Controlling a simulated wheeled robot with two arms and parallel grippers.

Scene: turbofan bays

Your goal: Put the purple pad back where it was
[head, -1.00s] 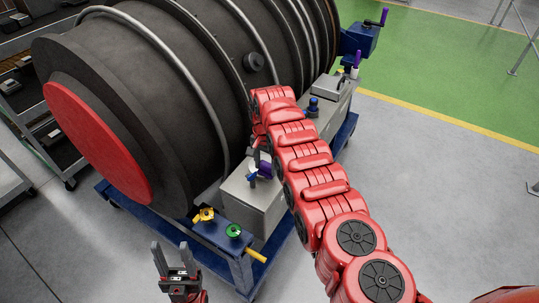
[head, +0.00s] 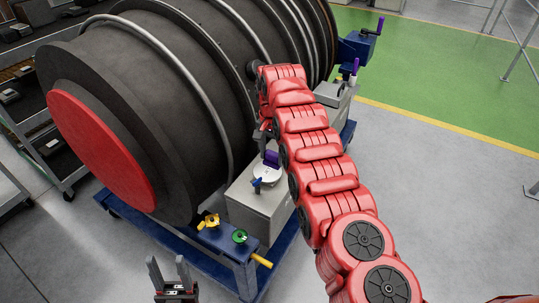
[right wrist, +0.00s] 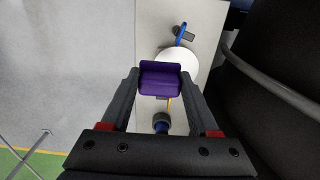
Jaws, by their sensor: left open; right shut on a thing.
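The purple pad (right wrist: 160,79) is between the two fingers of my right gripper (right wrist: 161,82) in the right wrist view. In the head view the pad (head: 271,158) shows beside my red right arm, by the far edge of a white round disc (head: 266,174) on a grey box. The disc (right wrist: 178,62) is partly covered by the pad in the wrist view; I cannot tell whether they touch. My right fingers are mostly hidden by the arm in the head view. My left gripper (head: 168,264) is open and empty at the bottom left.
The grey box (head: 250,212) sits on the blue engine cart (head: 184,246), with a blue handle (head: 257,183) by the disc. Yellow (head: 209,221) and green (head: 240,236) knobs are on the cart's near end. The dark engine (head: 175,110) stands close beside my right arm.

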